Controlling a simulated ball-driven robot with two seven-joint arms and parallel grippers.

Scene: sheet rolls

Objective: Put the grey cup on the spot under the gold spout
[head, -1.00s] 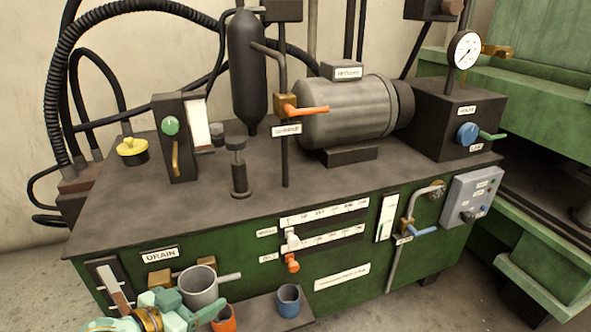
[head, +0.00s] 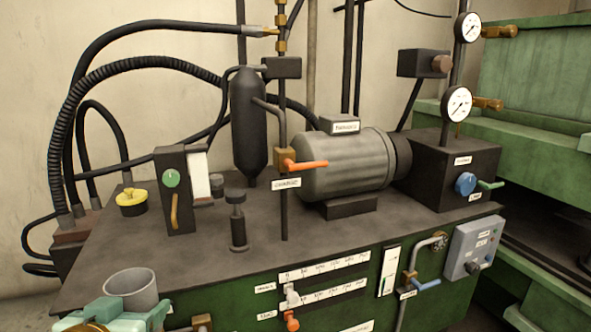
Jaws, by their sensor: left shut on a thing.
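The grey cup (head: 133,291) is upright at the lower left of the head view, its open rim facing up. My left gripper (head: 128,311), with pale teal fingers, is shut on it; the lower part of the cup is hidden. The cup overlaps the front left of the machine's dark top in the picture; I cannot tell its height or distance from it. A brass fitting (head: 202,322) shows at the bottom edge, right of the cup, mostly cut off. I cannot tell whether it is the gold spout. The spot is not visible. My right gripper is not in view.
The machine's dark top (head: 110,243) carries a black post (head: 238,222), a gauge block (head: 176,192), a yellow cap (head: 131,201) and a grey motor (head: 345,165). Orange-handled (head: 305,166) and blue-handled (head: 426,284) valves project. The front left of the top is bare.

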